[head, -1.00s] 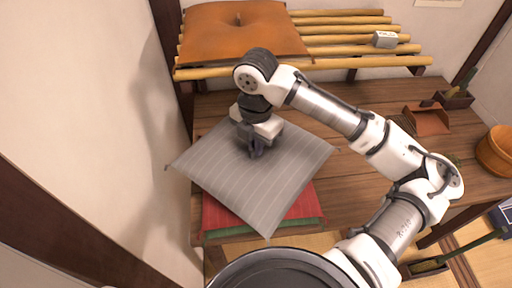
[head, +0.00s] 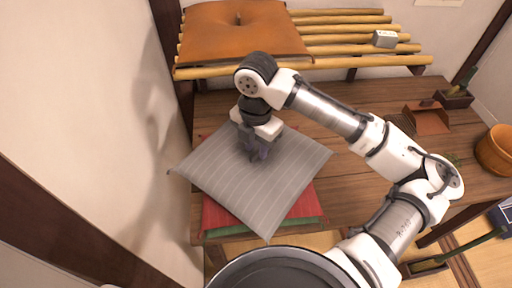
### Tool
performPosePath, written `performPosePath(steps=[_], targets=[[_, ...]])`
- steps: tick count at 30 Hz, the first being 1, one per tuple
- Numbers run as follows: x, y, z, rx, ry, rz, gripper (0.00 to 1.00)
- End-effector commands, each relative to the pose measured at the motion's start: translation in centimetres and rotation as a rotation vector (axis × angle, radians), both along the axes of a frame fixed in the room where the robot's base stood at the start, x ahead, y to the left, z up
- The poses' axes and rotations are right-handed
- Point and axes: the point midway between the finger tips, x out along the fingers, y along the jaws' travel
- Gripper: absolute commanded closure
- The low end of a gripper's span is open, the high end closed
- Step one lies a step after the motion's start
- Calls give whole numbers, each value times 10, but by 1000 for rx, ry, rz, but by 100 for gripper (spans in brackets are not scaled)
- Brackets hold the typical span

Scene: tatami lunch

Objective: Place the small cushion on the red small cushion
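The small cushion is grey with pale stripes (head: 240,195). It lies on top of the red small cushion (head: 222,217), turned at an angle to it so that its corners stick out past the red edges. The red cushion shows along the front and a little at the far left; the rest is hidden. My gripper (head: 259,156) points down at the far-middle part of the grey cushion. Its two fingers look apart, with their tips at or very near the fabric.
A green cushion (head: 232,232) lies under the red one on the wooden table (head: 350,190). An orange cushion (head: 215,35) and a small grey box (head: 384,39) are on the slatted shelf behind. A brown holder (head: 428,118) and wooden tub (head: 497,150) stand right.

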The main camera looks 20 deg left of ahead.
Motion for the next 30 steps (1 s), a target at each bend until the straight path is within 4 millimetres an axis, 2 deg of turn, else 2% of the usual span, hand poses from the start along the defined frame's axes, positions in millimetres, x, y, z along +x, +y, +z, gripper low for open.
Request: performPosePath(steps=[9,15,21,30], targets=[[0,1,66,1,-4,2,71],[0,0,97,-1,-2,1,71],[0,0,107,0,0,2,71],[0,0,108,1,1,2,71]])
